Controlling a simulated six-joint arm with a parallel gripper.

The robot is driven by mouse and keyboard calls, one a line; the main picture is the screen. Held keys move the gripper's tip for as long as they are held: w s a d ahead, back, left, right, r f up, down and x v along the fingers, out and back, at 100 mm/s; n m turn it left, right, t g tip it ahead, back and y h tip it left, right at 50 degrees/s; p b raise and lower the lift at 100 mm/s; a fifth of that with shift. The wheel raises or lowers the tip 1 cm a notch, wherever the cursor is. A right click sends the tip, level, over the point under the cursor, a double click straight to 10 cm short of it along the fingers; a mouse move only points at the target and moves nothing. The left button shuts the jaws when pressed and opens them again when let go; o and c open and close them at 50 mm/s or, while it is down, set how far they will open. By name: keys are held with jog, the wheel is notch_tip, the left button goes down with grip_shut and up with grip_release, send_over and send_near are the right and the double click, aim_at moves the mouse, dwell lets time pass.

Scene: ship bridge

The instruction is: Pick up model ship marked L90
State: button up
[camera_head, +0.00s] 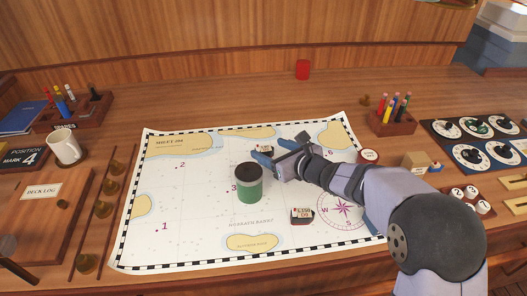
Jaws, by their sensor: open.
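My gripper (269,158) is open over the upper middle of the chart, its fingers pointing left. A small model ship (266,149) with a pale top is partly hidden behind my fingers, and its marking cannot be read. Whether my fingers touch it cannot be told. Another small model ship (302,216), dark-hulled with a white label and red parts, lies on the chart right of the green can. Its label is too small to read surely, but seems to start with L1. I cannot tell which ship is marked L90.
A green can with a dark top (249,186) stands on the chart (190,245), close below my gripper. A white mug (65,150) and brass pieces are at left. Pen holders (392,122), a small box (415,162) and dial panel (470,135) are at right.

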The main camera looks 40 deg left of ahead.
aim_at(263, 149)
jog(key=shift+p+x, duration=1.4)
jog(key=shift+x, duration=1.15)
jog(key=shift+w+d+f, duration=0.1)
jog(key=shift+f, duration=0.05)
